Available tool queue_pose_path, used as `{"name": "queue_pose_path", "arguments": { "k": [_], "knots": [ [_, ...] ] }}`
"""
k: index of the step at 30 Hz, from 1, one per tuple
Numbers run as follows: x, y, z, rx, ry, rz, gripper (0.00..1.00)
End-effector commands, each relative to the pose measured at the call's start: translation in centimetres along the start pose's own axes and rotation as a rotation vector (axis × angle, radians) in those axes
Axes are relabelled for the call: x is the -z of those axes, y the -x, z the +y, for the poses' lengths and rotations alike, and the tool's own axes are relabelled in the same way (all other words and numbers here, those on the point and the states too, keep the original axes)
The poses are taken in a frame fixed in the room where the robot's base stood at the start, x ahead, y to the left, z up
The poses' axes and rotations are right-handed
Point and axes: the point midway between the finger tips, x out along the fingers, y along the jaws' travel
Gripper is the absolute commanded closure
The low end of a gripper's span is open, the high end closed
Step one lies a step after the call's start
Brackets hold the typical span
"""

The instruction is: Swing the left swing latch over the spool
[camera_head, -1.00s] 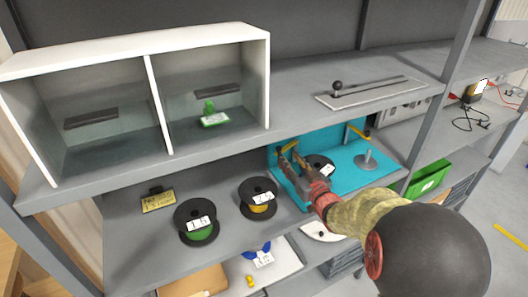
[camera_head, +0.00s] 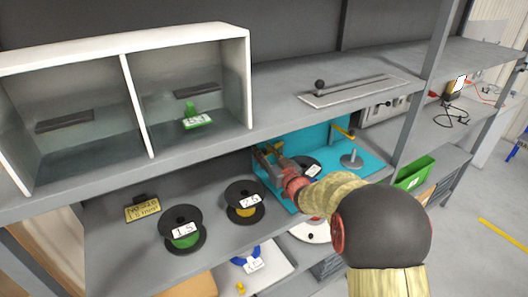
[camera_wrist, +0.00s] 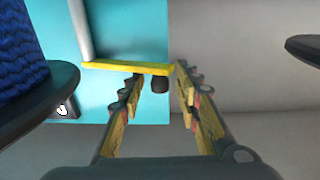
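A spool (camera_head: 301,161) with a white label sits at the left of the teal stand (camera_head: 372,164); its blue winding (camera_wrist: 18,55) and black flange fill the left of the wrist view. The left swing latch is a yellow bar (camera_wrist: 127,68) with a dark knob (camera_wrist: 160,86) at its right end, near the teal panel's edge. My gripper (camera_wrist: 159,88) is open, with the knob appearing between its fingers; contact cannot be told. In the head view my gripper (camera_head: 268,153) is at the stand's left end and partly hides the latch.
A second yellow latch (camera_head: 343,132) and an empty peg (camera_head: 351,158) are at the stand's right. The upper shelf (camera_head: 290,108) lies above the stand.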

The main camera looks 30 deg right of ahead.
Motion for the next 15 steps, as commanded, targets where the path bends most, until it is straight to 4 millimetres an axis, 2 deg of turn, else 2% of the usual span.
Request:
{"name": "queue_pose_path", "arguments": {
  "k": [15],
  "knots": [
    [0.03, 0.03, 0.05, -0.001, 0.000, 0.000, 0.94]
  ]
}}
